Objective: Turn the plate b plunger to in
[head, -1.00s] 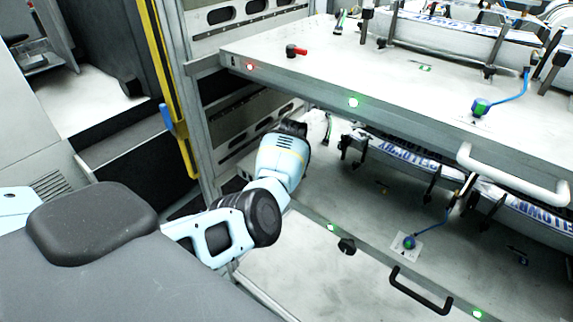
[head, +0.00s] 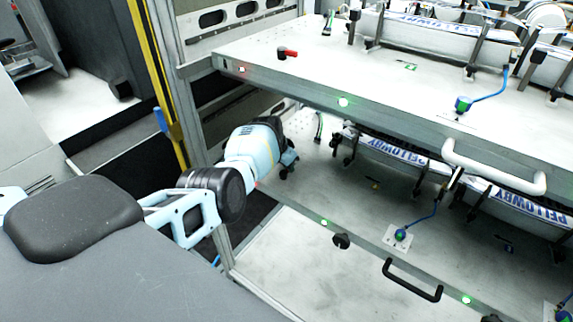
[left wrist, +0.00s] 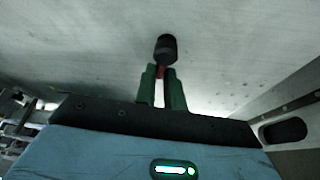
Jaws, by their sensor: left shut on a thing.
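My left arm reaches in from the left over the lower plate (head: 345,183), under the upper plate. The left gripper (head: 289,165) shows only as small dark parts at the end of the wrist in the head view. In the left wrist view, the green fingers of the left gripper (left wrist: 162,76) are shut on a small plunger (left wrist: 166,47) with a dark cylindrical end and a red part between the fingertips. I cannot read from the views whether the plunger is in or out. My right gripper is not in view.
The upper plate (head: 315,65) overhangs the arm and carries a red-handled plunger (head: 287,53). A rack post (head: 194,110) stands close left of the wrist. Black clamps and lettered rolls fill the right of the lower plate. A black handle (head: 412,282) sits on its front edge.

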